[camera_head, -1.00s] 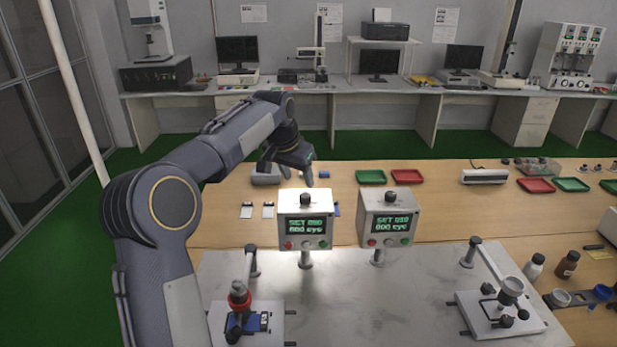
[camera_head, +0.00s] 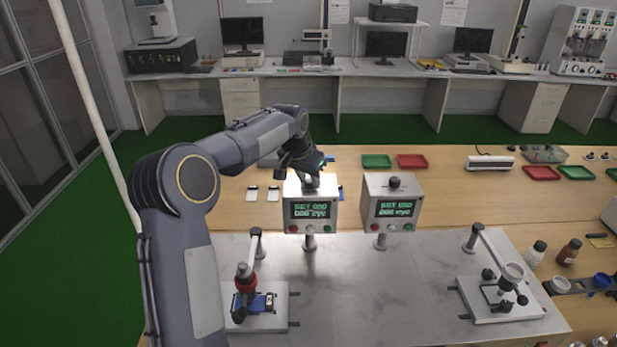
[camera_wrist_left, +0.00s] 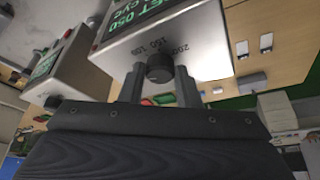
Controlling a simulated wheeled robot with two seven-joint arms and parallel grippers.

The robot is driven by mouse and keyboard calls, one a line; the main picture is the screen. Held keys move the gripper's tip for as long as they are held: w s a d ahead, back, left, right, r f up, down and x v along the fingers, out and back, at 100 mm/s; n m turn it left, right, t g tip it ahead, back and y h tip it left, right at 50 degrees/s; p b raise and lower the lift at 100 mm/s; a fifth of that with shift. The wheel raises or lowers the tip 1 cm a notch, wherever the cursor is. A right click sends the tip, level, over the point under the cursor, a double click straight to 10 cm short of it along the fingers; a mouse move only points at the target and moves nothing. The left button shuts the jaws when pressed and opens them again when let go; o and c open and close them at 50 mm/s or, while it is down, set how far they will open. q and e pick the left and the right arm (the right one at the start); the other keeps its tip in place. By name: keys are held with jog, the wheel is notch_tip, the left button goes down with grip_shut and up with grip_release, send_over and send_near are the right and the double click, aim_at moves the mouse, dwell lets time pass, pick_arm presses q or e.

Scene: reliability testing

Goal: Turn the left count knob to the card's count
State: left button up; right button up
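The left count knob (camera_wrist_left: 160,68) is a dark round knob on top of the left control box (camera_head: 310,207). Numbers including 150 and 100 are printed beside it. The box's green screen (camera_wrist_left: 133,18) shows SET 050 in the left wrist view. My left gripper (camera_head: 312,180) is over this box. In the left wrist view its two fingers (camera_wrist_left: 160,85) stand apart, one on each side of the knob; contact is not clear. The gripper hides part of the knob in the head view. I cannot make out a card with a readable count. My right gripper is not in view.
A similar right control box (camera_head: 391,208) with its own knob (camera_head: 394,182) stands close by. Two small white-and-dark items (camera_head: 263,193) lie left of the left box. Small test rigs stand at the front left (camera_head: 262,312) and front right (camera_head: 500,300). The grey plate (camera_head: 350,290) between them is clear.

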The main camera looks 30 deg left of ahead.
pick_arm(q)
jog(key=c, duration=0.5)
jog(key=shift+o, duration=0.2)
jog(key=shift+m, duration=0.3)
jog(key=m, duration=0.1)
jog(key=m+h, duration=0.1)
jog(key=m, duration=0.1)
jog(key=shift+a+h, duration=0.2)
jog(key=shift+h, duration=0.1)
jog(key=m+g+h, duration=0.1)
jog(key=m, duration=0.3)
jog(key=shift+w+a, duration=0.1)
jog(key=shift+w, duration=0.05)
jog(key=m+g+h, duration=0.1)
jog(key=m, duration=0.3)
jog(key=shift+w+m, duration=0.15)
jog(key=shift+m, duration=0.15)
jog(key=m+g, duration=0.1)
jog(key=m, duration=0.2)
jog(key=shift+w+a+m+g+h, duration=0.1)
jog(key=shift+m+g+h, duration=0.2)
jog(key=shift+g, duration=0.1)
jog(key=shift+m, duration=0.6)
